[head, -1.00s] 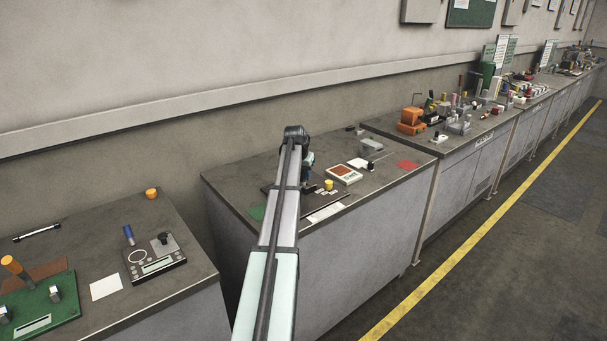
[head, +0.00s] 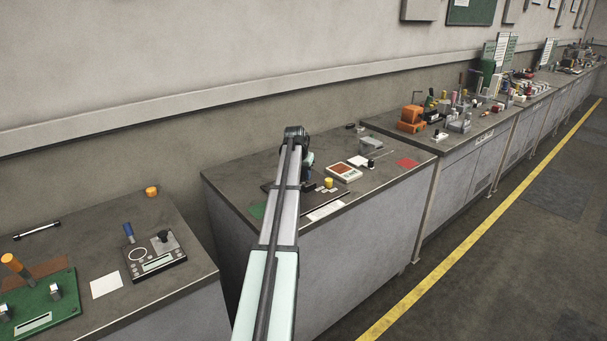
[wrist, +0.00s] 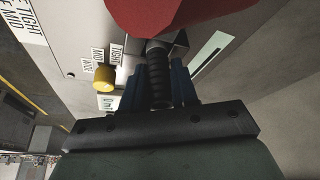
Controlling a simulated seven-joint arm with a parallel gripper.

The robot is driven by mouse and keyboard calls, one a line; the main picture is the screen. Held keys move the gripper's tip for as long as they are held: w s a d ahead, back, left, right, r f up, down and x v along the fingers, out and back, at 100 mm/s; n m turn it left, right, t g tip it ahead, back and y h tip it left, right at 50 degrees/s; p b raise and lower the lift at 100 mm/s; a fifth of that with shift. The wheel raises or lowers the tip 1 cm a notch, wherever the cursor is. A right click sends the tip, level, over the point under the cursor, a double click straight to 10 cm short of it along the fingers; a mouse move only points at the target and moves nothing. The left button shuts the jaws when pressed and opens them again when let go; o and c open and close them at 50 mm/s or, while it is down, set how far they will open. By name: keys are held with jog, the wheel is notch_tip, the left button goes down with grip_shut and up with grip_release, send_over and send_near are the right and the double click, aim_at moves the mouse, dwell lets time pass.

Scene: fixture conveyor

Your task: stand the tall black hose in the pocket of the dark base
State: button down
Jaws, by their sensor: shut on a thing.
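My gripper (wrist: 158,80) shows in the wrist view with its two dark blue fingers shut on the black ribbed hose (wrist: 157,67). The hose's far end runs in close to a grey metal block (wrist: 180,46); I cannot tell whether it is inside a pocket or only beside it. A large red rounded part (wrist: 185,10) covers the top of that view. In the head view the dark base (head: 268,187) lies on the middle bench, mostly behind my arm. My gripper (head: 307,168) is just beyond the arm there, and the hose is hidden.
A yellow knob (wrist: 104,77) stands left of the fingers beside labels reading MID, WIDE and TIGHT. On the middle bench are a white device with a red face (head: 344,172), a grey block (head: 371,145) and a red mat (head: 408,162).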

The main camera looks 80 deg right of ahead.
jog(key=shift+f, duration=0.2)
dwell(0.3)
jog(key=c, duration=0.8)
grip_release()
jog(key=v, duration=1.4)
jog(key=shift+w, duration=0.1)
